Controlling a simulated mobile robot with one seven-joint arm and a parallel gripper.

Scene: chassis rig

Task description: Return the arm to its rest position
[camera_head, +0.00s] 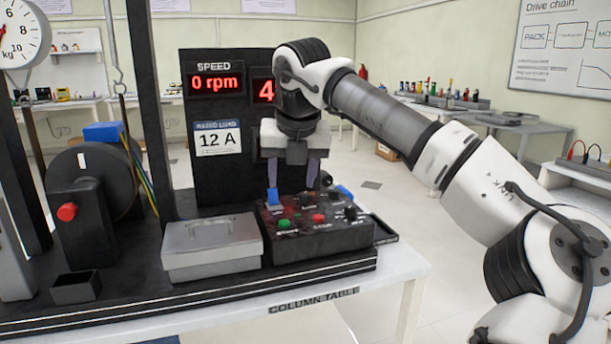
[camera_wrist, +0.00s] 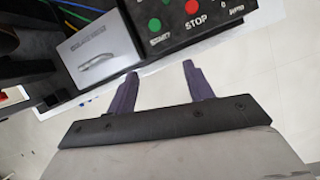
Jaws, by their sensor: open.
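My white and grey arm reaches in from the right in the head view. My gripper (camera_head: 296,172) points down above the back part of the black control box (camera_head: 322,243). Its two purple-grey fingers are apart with nothing between them, and they also show in the wrist view (camera_wrist: 159,85). The control box carries a green button, a red STOP button and several black knobs, and it shows at the top of the wrist view (camera_wrist: 178,45). Whether the fingertips touch anything on the box cannot be told.
A grey lidded metal box (camera_head: 211,245) sits left of the control box. Behind stands a black panel (camera_head: 214,175) reading 0 rpm. A black wheel (camera_head: 92,182) and a post stand at left. Open floor lies right of the white table (camera_head: 405,268).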

